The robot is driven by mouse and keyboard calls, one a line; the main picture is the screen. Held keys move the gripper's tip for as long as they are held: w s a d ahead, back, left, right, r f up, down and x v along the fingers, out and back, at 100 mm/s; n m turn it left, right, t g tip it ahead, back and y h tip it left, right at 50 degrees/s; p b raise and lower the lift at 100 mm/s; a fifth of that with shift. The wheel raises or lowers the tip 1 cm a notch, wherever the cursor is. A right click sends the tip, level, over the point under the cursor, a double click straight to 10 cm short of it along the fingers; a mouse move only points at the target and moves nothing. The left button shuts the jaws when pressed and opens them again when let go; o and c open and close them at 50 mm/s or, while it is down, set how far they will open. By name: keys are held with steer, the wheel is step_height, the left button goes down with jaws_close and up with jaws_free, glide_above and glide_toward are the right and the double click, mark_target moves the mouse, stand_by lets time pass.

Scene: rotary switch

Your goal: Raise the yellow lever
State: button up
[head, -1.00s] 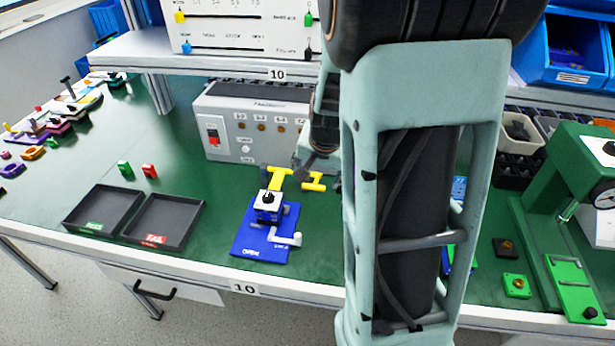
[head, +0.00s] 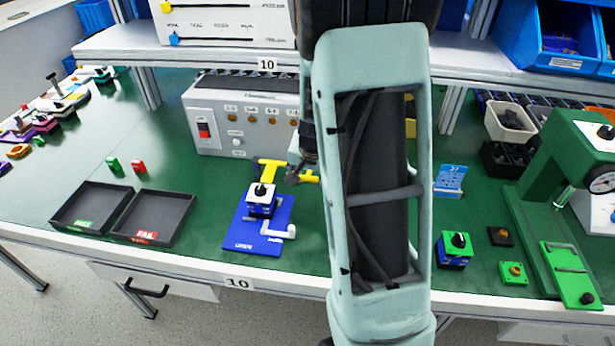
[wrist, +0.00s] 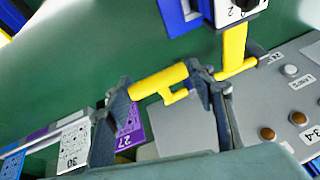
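The yellow lever (head: 268,170) is at the back of a blue fixture (head: 247,236) on the green bench, beside a blue switch block with a black knob (head: 261,192). In the wrist view, the yellow lever's upright bar (wrist: 235,48) is at upper right. In the head view, my arm hides most of the gripper, and a dark finger part shows beside the lever.
A grey control box (head: 225,125) with a red switch stands close behind the lever. Two black trays (head: 100,183) lie to the left. A green press (head: 560,170) and small green switch blocks (head: 455,240) are to the right. A shelf (head: 200,55) overhangs the back.

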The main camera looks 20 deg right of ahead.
jaws_close()
steer(key=shift+d, duration=0.1)
stand_by(0.3)
